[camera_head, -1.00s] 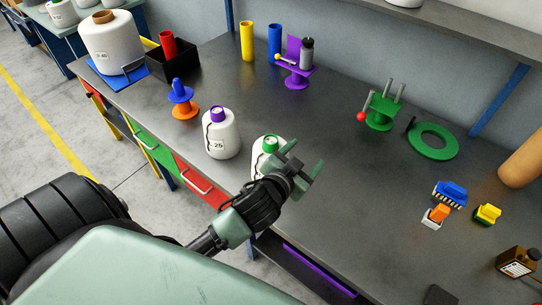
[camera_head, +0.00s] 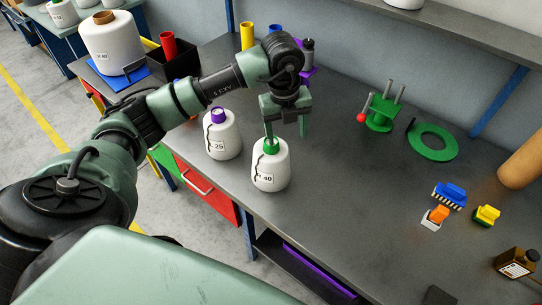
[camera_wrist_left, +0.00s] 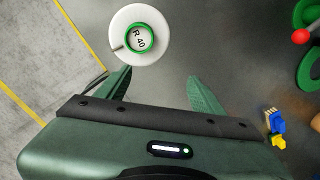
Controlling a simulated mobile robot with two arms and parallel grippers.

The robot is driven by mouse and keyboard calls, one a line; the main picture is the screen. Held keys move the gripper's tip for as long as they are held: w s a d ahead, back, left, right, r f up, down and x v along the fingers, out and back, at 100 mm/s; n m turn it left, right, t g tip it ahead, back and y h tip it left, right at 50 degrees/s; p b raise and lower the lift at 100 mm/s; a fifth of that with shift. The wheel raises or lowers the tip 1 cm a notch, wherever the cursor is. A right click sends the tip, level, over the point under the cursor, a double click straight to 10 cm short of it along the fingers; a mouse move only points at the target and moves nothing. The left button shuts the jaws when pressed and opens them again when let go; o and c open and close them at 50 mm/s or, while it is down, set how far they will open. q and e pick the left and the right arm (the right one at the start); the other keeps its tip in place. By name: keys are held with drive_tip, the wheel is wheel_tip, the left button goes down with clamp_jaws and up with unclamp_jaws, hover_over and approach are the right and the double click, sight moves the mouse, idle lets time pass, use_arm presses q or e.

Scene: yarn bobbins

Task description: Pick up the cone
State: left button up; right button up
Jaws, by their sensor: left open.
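A white yarn cone with a green top, marked 40 (camera_head: 270,168), stands upright near the table's front edge. It also shows from above in the left wrist view (camera_wrist_left: 139,37), ahead of the fingers and nearer the left one. A second white cone with a purple top, marked 25 (camera_head: 222,137), stands just left of it. My left gripper (camera_head: 286,138) is open and points down over the table. In the head view its fingers overlap the green top; I cannot tell whether they touch it. My right gripper is not in view.
A larger cone (camera_head: 112,42) stands at the far left. The middle of the table (camera_head: 345,190) is clear.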

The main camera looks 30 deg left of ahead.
sight(271, 159)
use_arm(q)
drive_tip(key=a, duration=0.1)
drive_tip(key=a+y, duration=0.1)
drive_tip(key=a+n, duration=0.1)
drive_tip(key=shift+s+a+r+y, duration=0.1)
drive_tip(key=shift+a+r+y, duration=0.2)
drive_tip(key=shift+a+r, duration=0.1)
drive_tip(key=f+p, duration=0.1)
drive_tip(key=f, duration=0.2)
drive_tip(key=a+f+p, duration=0.1)
drive_tip(key=f+p, duration=0.1)
drive_tip(key=f, duration=0.1)
drive_tip(key=shift+a+f+p, duration=0.1)
drive_tip(key=shift+f+p, duration=0.05)
drive_tip(key=shift+p, duration=0.15)
drive_tip(key=shift+w+f, duration=0.25)
drive_tip(key=shift+f, duration=0.3)
drive_tip(key=shift+r, duration=0.1)
clamp_jaws()
